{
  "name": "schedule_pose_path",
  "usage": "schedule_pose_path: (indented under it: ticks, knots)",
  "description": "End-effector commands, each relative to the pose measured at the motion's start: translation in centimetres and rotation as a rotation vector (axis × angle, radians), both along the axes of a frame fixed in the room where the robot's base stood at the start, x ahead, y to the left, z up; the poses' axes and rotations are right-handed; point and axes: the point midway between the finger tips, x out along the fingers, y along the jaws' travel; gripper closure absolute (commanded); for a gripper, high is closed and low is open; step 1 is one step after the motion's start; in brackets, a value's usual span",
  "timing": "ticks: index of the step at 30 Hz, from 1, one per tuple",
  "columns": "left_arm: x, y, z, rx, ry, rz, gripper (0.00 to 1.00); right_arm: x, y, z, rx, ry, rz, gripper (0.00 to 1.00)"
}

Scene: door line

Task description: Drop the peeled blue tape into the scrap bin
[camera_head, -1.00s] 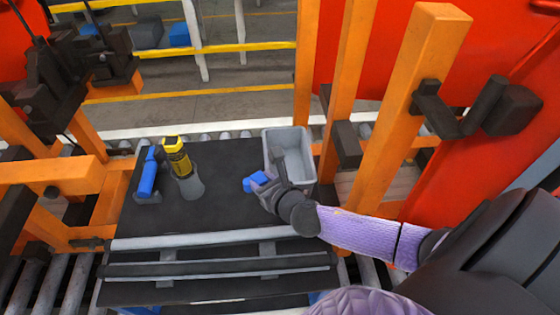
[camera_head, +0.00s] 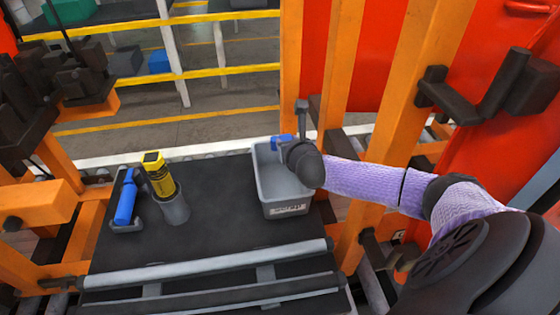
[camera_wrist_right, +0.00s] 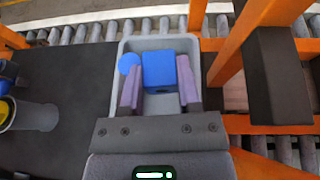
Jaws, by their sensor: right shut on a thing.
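The peeled blue tape shows as a blue block-like piece (camera_wrist_right: 160,66) with a rounded blue part at its left in the right wrist view. My right gripper (camera_wrist_right: 158,82) is shut on it. In the head view a bit of the blue tape (camera_head: 283,140) shows beside the right gripper (camera_head: 290,146), over the back part of the scrap bin. The grey scrap bin (camera_head: 287,209) is an open box at the right end of the black table. In the wrist view its rim (camera_wrist_right: 128,45) surrounds the tape and fingers from above. My left gripper is not in view.
A blue cylinder (camera_head: 126,199) lies in a dark holder at the table's left. A yellow and black tool (camera_head: 158,176) stands in a grey cup (camera_head: 174,208). Orange posts (camera_head: 412,110) rise close right of the bin. The black table (camera_head: 225,200) is bare between cup and bin.

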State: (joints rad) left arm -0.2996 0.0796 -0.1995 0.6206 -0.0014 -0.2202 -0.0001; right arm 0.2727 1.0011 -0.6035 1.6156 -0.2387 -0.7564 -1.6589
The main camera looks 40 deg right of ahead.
Motion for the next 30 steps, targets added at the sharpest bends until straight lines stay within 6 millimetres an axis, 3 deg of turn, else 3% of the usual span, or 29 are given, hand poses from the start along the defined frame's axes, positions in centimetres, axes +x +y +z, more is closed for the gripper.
schedule_pose_path:
  ticks: [1,8,9,15,23,30]
  knots:
    - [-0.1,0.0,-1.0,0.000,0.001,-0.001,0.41,0.0,0.0,-0.9,0.000,0.000,0.000,1.00]
    - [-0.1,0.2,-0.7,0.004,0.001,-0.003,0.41,0.0,0.0,-0.6,-0.001,-0.001,0.001,1.00]
    - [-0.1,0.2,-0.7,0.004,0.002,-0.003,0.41,0.0,0.0,-0.6,-0.001,-0.001,0.001,0.56]
    - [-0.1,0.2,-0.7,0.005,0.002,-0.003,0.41,0.0,0.0,-0.6,-0.001,-0.001,0.001,0.17]
    - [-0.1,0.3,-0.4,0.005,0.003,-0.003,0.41,-0.2,0.1,-0.4,-0.001,0.000,0.003,0.17]
    - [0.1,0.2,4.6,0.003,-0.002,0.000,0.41,-4.0,1.8,2.1,-0.001,0.006,0.003,0.17]
